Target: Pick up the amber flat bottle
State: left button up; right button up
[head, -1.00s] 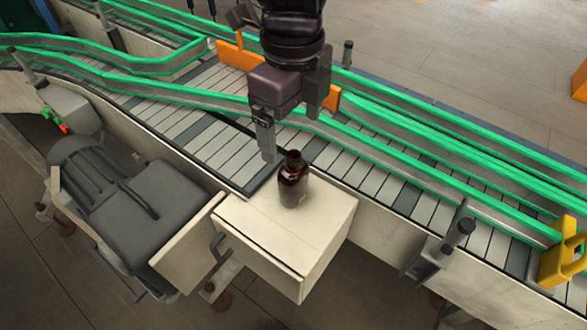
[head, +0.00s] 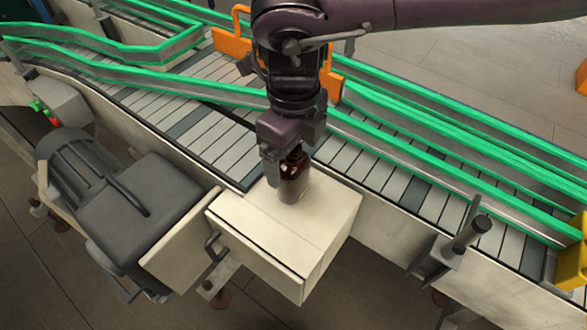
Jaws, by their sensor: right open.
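The amber flat bottle (head: 293,184) stands upright on a cream box-like ledge (head: 268,237) beside the conveyor. It is dark brown, and its neck and shoulder are partly covered by my gripper. My right gripper (head: 285,172) points down at the bottle from above in the head view. Its jaws are open, with one finger on the left side of the bottle and the other at or behind its upper right. I cannot tell whether the fingers touch it. My left gripper is not in view.
The slatted conveyor (head: 205,134) with green-topped guide rails (head: 440,190) runs just behind the bottle. An orange bracket (head: 228,38) stands behind my arm. A grey motor (head: 120,195) is to the left of the ledge. A post clamp (head: 468,236) is at right.

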jog(key=shift+f, duration=0.3)
jog(key=shift+s, duration=0.1)
jog(key=shift+c, duration=0.7)
jog(key=c, duration=1.4)
jog(key=shift+r, duration=0.15)
